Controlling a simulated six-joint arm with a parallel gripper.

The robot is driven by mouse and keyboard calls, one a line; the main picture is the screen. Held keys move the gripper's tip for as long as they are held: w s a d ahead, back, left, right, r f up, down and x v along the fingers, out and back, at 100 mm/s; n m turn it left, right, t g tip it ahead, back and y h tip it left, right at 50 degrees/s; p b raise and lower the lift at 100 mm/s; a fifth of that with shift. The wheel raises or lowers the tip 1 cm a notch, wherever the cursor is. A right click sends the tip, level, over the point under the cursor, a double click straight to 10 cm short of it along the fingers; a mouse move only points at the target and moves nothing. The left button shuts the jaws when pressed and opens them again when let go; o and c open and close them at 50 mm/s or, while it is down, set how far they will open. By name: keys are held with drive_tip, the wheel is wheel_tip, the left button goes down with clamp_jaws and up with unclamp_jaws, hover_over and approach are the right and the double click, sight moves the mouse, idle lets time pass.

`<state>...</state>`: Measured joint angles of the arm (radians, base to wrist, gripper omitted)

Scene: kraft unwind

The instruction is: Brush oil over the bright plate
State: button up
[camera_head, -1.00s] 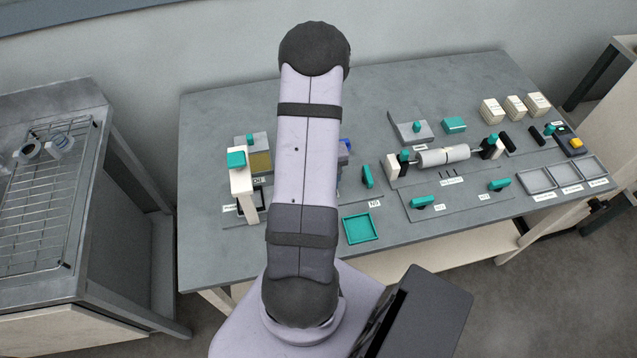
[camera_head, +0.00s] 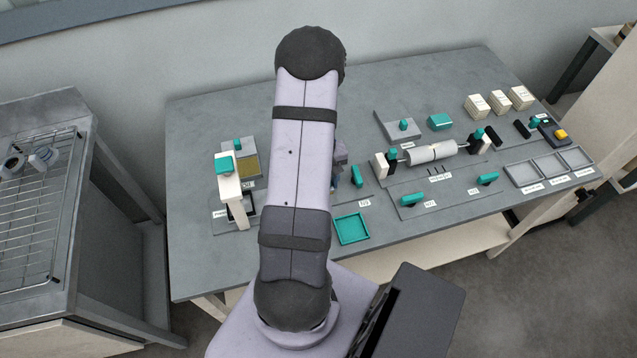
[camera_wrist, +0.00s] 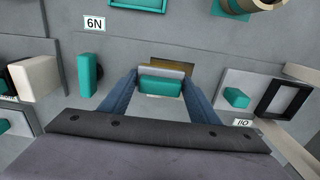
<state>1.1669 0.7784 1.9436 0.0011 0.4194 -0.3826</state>
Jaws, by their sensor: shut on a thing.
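My gripper (camera_wrist: 160,92) shows in the wrist view with its two blue fingers closed on a teal block-like handle (camera_wrist: 160,85). A grey strip and a tan strip (camera_wrist: 178,63) lie just beyond the handle; they look like the head of a brush. A pale, smooth surface between the fingers could be the bright plate, but I cannot tell for sure. I cannot tell whether the tan strip touches anything below. In the head view my arm hides most of the gripper and what is under it. A label reading OIL (camera_wrist: 243,122) is at the right in the wrist view.
In the head view, a pale upright post (camera_head: 229,190) and a gold-coloured square (camera_head: 245,165) stand left of my arm. A teal tray (camera_head: 352,229) is right of it. A roller (camera_head: 432,153) and grey trays (camera_head: 548,167) are further right.

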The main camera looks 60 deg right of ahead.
drive_tip(key=shift+s+d+f, duration=0.1)
drive_tip(key=shift+s+d, duration=0.55)
drive_tip(key=shift+s, duration=0.1)
drive_tip(key=shift+d, duration=0.1)
drive_tip(key=shift+w, duration=0.15)
drive_tip(key=shift+w+a, duration=0.8)
drive_tip(key=shift+a, duration=0.05)
drive_tip(key=shift+w+a+p, duration=0.15)
drive_tip(key=shift+p, duration=0.15)
drive_tip(key=shift+w+a, duration=0.7)
drive_tip(key=shift+a, duration=0.1)
drive_tip(key=shift+w+a, duration=0.1)
drive_tip(key=shift+a, duration=0.05)
